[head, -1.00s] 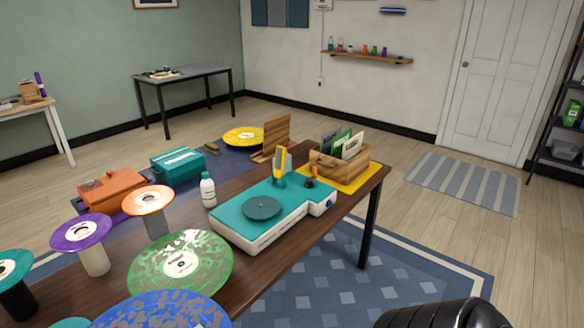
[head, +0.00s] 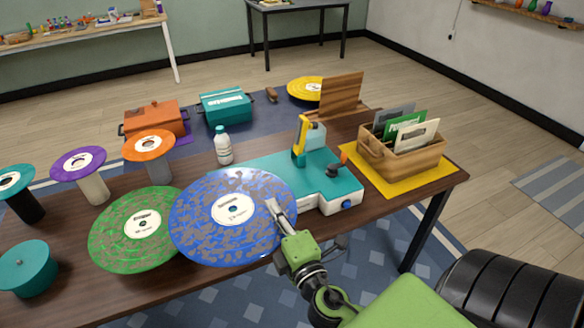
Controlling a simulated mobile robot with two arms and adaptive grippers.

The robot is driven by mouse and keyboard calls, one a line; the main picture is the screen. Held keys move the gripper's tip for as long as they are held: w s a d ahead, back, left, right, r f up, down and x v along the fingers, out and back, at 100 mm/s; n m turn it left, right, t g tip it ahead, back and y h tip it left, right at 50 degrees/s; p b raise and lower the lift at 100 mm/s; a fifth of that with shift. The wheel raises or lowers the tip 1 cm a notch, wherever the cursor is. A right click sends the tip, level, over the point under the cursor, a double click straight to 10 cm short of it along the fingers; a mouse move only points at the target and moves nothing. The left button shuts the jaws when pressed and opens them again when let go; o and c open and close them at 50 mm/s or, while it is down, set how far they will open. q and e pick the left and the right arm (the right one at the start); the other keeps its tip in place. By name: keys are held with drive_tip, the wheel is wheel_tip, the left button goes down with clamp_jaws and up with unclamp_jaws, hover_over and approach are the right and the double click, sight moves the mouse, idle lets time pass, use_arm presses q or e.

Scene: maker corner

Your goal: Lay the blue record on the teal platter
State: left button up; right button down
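The blue record (head: 205,222), mottled with grey and with a white label, is held at its right edge by my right gripper (head: 273,207). The gripper's fingers are closed on the rim. The record looks nearly level and covers the left part of the teal-topped record player (head: 262,167) from my view. The player's round platter is hidden behind the record, and I cannot tell how high the record is above it. The record also overlaps the edge of the green record (head: 130,242) in view. My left gripper is not in view.
A teal drum with a knob (head: 28,272) stands at front left. Purple (head: 70,168), orange (head: 140,152) and teal (head: 12,184) records rest on posts. A white bottle (head: 223,148) stands behind the player. A wooden record crate (head: 420,162) sits on a yellow mat to the right.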

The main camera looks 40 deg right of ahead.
drive_tip(key=w+d+m+h, duration=0.1)
drive_tip(key=w+d, duration=0.2)
drive_tip(key=w+d+g+h, duration=0.1)
drive_tip(key=w+d, duration=0.2)
drive_tip(key=d, duration=0.1)
drive_tip(key=w+d+f+m+h, duration=0.1)
drive_tip(key=w+d, duration=0.2)
drive_tip(key=w, duration=0.1)
drive_tip(key=shift+d+m+h, duration=0.25)
drive_tip(key=shift+m+h, duration=0.05)
drive_tip(key=shift+h, duration=0.1)
drive_tip(key=shift+w+d+f, duration=0.15)
drive_tip(key=shift+f, duration=0.05)
drive_tip(key=shift+d+f+b, duration=0.1)
drive_tip(key=shift+f+b, duration=0.35)
drive_tip(key=shift+b, duration=0.1)
wheel_tip(320, 180, down, 5)
drive_tip(key=b, duration=0.4)
drive_tip(key=shift+r, duration=0.2)
use_arm(q)
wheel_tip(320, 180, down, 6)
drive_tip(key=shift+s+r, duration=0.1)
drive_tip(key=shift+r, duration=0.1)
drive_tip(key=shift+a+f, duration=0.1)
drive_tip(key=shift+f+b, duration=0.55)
drive_tip(key=shift+b, duration=0.3)
use_arm(e)
drive_tip(key=shift+f, duration=0.6)
